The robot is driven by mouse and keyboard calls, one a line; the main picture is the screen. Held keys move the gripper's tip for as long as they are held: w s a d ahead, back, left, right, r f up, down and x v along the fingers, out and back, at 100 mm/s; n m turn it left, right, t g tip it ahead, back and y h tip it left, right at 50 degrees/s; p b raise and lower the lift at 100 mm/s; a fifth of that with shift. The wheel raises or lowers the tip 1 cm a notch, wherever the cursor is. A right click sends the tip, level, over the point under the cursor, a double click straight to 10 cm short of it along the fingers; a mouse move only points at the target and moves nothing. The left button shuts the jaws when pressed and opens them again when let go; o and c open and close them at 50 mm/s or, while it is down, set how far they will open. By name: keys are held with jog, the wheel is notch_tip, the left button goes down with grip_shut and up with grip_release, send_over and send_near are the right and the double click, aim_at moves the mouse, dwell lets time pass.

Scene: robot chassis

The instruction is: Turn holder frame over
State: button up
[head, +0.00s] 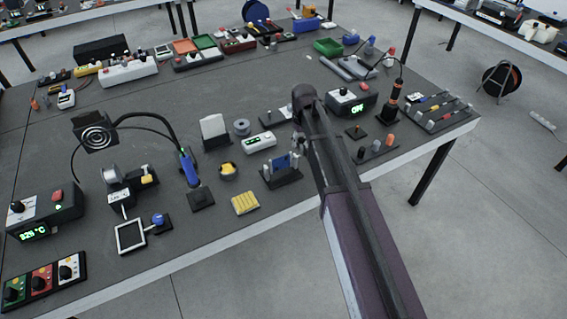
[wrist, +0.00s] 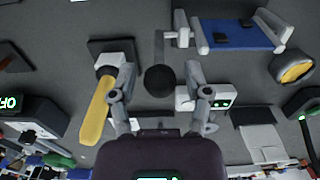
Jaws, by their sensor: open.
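The holder frame (head: 284,178) stands upright near the table's front edge in the head view, left of my arm. It has pale posts and a blue board (head: 281,161) between them. In the wrist view the blue board (wrist: 236,34) lies at the upper right. A dark round knob (wrist: 160,80) shows between my fingers in the wrist view; I cannot tell whether it touches them. My gripper (wrist: 160,72) is open, with the board to the right of its fingers. In the head view my arm largely hides the gripper (head: 297,143).
A yellow-handled tool (wrist: 98,110) stands close to the left finger in the wrist view. A box reading OFF (head: 350,103) stands right of my arm. A yellow block (head: 245,203) and a yellow-topped round thing (head: 229,170) lie left of the holder.

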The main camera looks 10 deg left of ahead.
jog(key=c, duration=0.6)
jog(key=shift+s+d, duration=0.1)
jog(key=shift+s, duration=0.05)
jog(key=shift+s+d, duration=0.45)
jog(key=shift+s, duration=0.25)
jog(key=shift+s+d, duration=0.1)
jog(key=shift+s+d+f+b, duration=0.3)
jog(key=shift+s+d+b, duration=0.1)
jog(key=shift+s, duration=0.2)
jog(key=shift+s+d+f, duration=0.1)
jog(key=shift+s, duration=0.05)
dwell(0.4)
